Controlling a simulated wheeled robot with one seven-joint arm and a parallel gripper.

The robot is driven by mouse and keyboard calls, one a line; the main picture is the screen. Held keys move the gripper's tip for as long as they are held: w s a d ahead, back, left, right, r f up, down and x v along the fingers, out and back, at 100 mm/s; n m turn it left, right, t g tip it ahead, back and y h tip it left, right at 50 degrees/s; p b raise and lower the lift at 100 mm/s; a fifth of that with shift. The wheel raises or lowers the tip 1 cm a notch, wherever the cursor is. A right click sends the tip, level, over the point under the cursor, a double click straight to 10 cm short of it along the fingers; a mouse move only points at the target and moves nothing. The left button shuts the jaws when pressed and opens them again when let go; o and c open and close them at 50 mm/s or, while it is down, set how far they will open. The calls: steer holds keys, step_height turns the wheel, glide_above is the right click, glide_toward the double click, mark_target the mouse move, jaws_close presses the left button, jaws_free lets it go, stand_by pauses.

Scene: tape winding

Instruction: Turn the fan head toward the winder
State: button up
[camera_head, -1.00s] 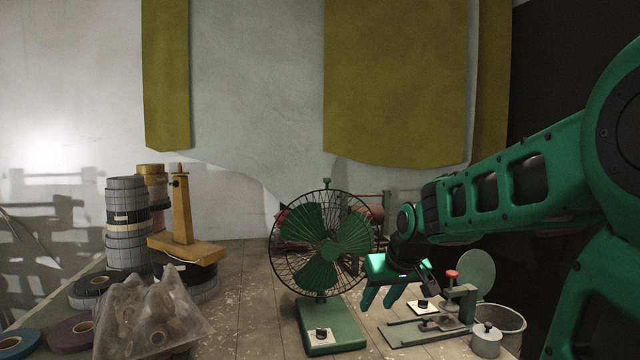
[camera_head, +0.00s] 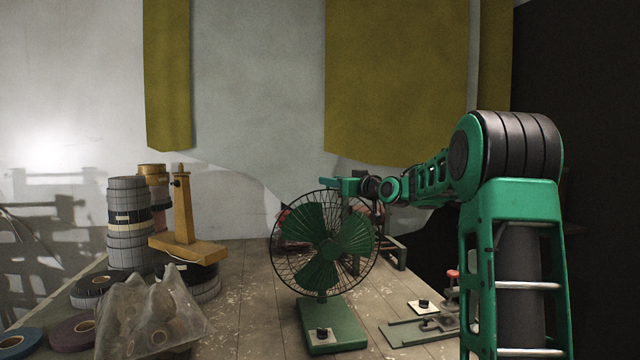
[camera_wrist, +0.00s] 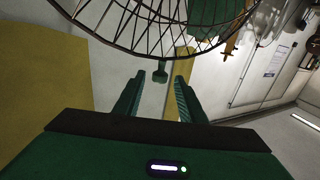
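The green fan (camera_head: 337,245) stands mid-table. Its caged head faces the head camera, and its base carries a dark knob (camera_head: 321,332). My gripper (camera_head: 333,183) is at the top rim of the cage. In the wrist view my open gripper (camera_wrist: 158,92) has its two green fingers apart. The fan's small green top knob (camera_wrist: 160,74) shows in the gap, just ahead of the fingertips, and I see no contact. The cage (camera_wrist: 150,25) fills the top of that view. Which device is the winder is unclear; a frame (camera_head: 390,245) stands partly hidden behind the fan.
A yellow stand (camera_head: 183,205), stacked grey rolls (camera_head: 127,240) and a clear bag (camera_head: 150,315) of rolls are at the left. A green-based device (camera_head: 425,332) at the right is partly hidden by my arm. Bare tabletop lies left of the fan.

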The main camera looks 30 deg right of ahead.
steer(key=w, duration=0.7)
steer(key=shift+a, duration=0.4)
jaws_close()
steer(key=shift+s+d, duration=0.1)
steer(key=shift+d, duration=0.3)
steer(key=shift+a, duration=0.4)
